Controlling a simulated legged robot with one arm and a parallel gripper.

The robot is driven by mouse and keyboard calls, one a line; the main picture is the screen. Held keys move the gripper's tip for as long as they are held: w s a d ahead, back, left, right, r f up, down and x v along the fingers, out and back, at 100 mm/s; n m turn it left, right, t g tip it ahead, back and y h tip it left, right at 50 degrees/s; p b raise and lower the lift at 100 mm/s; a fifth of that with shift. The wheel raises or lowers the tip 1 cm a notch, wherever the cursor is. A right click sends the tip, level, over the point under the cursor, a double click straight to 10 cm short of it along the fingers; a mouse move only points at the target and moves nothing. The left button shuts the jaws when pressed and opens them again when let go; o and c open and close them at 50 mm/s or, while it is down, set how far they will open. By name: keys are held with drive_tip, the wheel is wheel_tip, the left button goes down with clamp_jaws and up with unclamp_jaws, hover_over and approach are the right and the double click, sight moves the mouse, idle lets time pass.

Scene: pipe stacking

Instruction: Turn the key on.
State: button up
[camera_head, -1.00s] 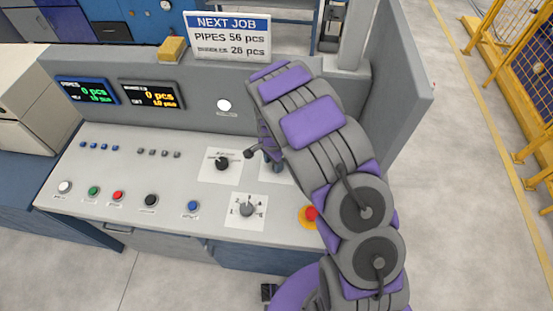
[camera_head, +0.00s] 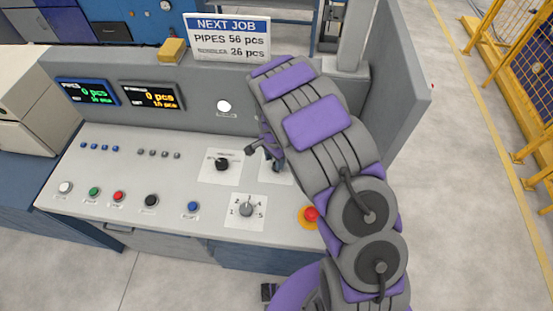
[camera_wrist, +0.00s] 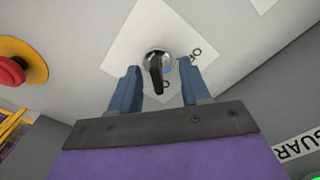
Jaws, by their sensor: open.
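The key (camera_wrist: 156,78) is black and sits in a round silver lock on a white label plate (camera_wrist: 125,45) in the wrist view. My gripper (camera_wrist: 160,66) is open, with one blue-grey finger on each side of the key. I cannot tell whether either finger touches it. In the head view my gripper (camera_head: 265,155) is over the right part of the sloped console (camera_head: 130,215), and my arm hides the key there. The writing on the plate is partly covered by the right finger.
A red emergency button (camera_head: 311,214) on a yellow base is close by; the wrist view shows it at the left (camera_wrist: 12,70). A black rotary switch (camera_head: 222,163) and a numbered dial (camera_head: 246,208) lie left of my arm. The console's back panel (camera_head: 205,120) rises behind.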

drive_tip(key=r, duration=0.2)
drive_tip(key=shift+d+r+p, duration=0.25)
drive_tip(key=shift+r+p, duration=0.05)
drive_tip(key=shift+r, duration=0.05)
drive_tip(key=shift+a+r, duration=0.1)
drive_tip(key=shift+r, duration=0.85)
drive_tip(key=shift+a, duration=0.1)
drive_tip(key=shift+r, duration=0.1)
